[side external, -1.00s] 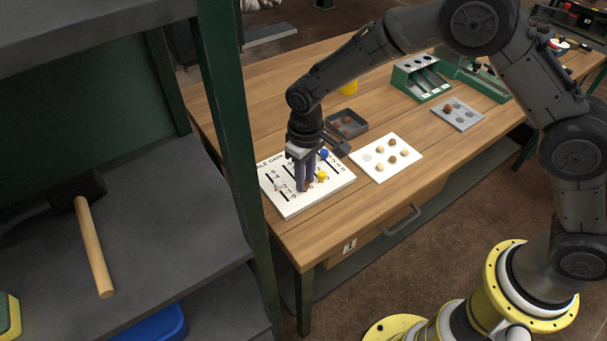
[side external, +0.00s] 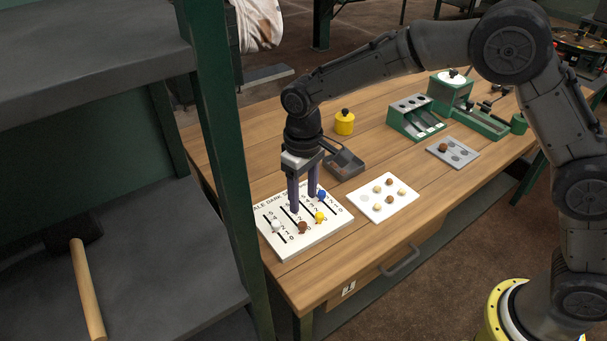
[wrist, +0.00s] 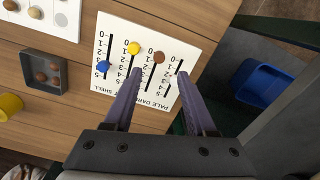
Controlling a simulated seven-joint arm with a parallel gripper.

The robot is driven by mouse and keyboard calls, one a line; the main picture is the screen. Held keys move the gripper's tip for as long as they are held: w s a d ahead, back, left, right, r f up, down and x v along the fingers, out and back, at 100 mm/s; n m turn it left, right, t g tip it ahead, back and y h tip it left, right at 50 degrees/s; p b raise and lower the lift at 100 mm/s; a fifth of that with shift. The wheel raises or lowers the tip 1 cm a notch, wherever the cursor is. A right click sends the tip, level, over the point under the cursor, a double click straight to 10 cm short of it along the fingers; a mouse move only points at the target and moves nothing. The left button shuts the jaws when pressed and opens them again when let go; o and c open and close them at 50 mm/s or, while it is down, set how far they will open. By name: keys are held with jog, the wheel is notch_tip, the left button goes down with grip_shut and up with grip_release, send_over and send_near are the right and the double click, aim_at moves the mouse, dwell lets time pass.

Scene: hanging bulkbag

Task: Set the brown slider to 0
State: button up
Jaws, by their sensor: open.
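The white slider board (side external: 325,233) lies at the near left of the table, with several slotted scales. The brown slider knob (side external: 302,227) sits near the 0 end of its slot; its exact mark cannot be read. It also shows in the wrist view (wrist: 159,57), just beyond the fingertips. My gripper (side external: 303,204) is open and empty above the board, fingers spread, with tips (wrist: 160,74) behind the brown knob.
A dark tray (side external: 345,163) with brown balls and a white plate (side external: 376,208) with several balls lie right of the board. A yellow weight (side external: 344,122) and green rack (side external: 416,118) stand farther back. A green-posted shelf (side external: 225,170) stands close on the left.

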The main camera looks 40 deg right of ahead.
notch_tip(320, 180, up, 6)
jog(key=shift+f, duration=0.1)
dwell(0.4)
jog(key=s+d+r+m+t, duration=0.1)
jog(key=d+r+t, duration=0.1)
jog(key=d+r, duration=0.55)
jog(key=s+d+r+m+t, duration=0.2)
jog(key=s+d+r, duration=0.4)
jog(key=s+r, duration=0.35)
jog(key=s+d+f, duration=0.2)
jog(key=s+f, duration=0.2)
jog(key=s, duration=0.4)
jog(key=s+d+f+t, duration=0.1)
jog(key=s+d+f, duration=0.2)
jog(key=s, duration=0.6)
jog(key=shift+d+f+t, duration=0.2)
jog(key=shift+f+t, duration=0.1)
jog(key=shift+f, duration=0.3)
